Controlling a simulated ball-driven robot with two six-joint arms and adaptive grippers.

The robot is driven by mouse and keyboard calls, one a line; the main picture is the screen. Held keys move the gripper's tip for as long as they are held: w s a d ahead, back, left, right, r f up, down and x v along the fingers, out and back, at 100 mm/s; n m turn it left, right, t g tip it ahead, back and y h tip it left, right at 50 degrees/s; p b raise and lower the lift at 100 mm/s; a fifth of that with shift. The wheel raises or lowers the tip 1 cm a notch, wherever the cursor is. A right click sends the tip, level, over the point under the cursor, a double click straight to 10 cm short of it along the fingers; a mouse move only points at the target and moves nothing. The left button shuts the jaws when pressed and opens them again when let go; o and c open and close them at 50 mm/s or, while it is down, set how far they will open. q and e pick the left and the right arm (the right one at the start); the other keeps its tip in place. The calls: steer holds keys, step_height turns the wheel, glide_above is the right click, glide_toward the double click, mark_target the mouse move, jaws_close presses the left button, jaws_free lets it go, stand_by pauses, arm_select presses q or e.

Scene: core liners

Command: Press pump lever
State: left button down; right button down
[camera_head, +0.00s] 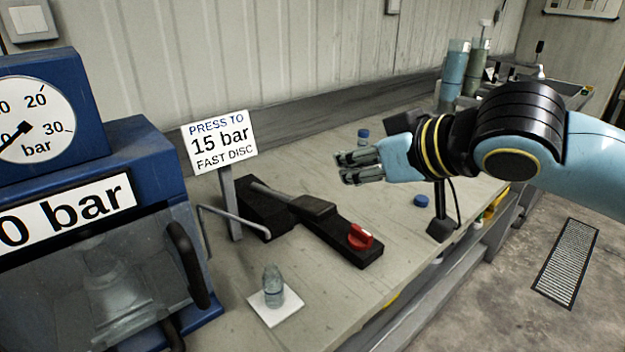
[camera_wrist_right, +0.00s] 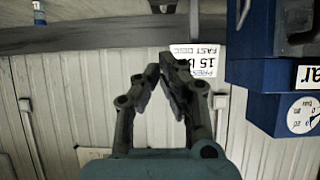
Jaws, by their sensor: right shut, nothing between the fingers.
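The pump (camera_head: 330,231) is a black base lying on the bench, with a red knob (camera_head: 360,236) at its near right end. Its lever (camera_head: 290,201) is a dark bar with a wider grip, lying low along the pump. My right gripper (camera_head: 343,168) comes in from the right and is above and behind the pump, apart from the lever. Its fingers are together and empty; they also show in the right wrist view (camera_wrist_right: 159,66). The pump and lever do not show in the wrist view. My left gripper is not in view.
A blue press (camera_head: 153,165) with a dial gauge (camera_head: 30,122) and a "0 bar" label stands at left. A sign (camera_head: 219,141) says "Press to 15 bar, fast disc". A small clear vial (camera_head: 272,288) stands on a white square. A dark stand (camera_head: 440,228) is below my right arm.

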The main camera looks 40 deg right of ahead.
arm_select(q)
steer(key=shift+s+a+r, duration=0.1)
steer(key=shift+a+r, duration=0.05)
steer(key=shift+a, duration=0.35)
arm_select(e)
steer(key=shift+w+a+r, duration=0.1)
steer(key=shift+r, duration=0.45)
glide_above(315, 203)
steer(key=w, duration=0.1)
step_height(315, 203, down, 5)
steer(key=shift+w+a+f, duration=0.1)
steer(key=shift+s+f, duration=0.25)
steer(key=shift+f, duration=0.4)
steer(key=shift+s+f, duration=0.2)
steer(key=shift+f, duration=0.4)
steer(key=shift+s+f, duration=0.15)
steer(key=shift+f, duration=0.4)
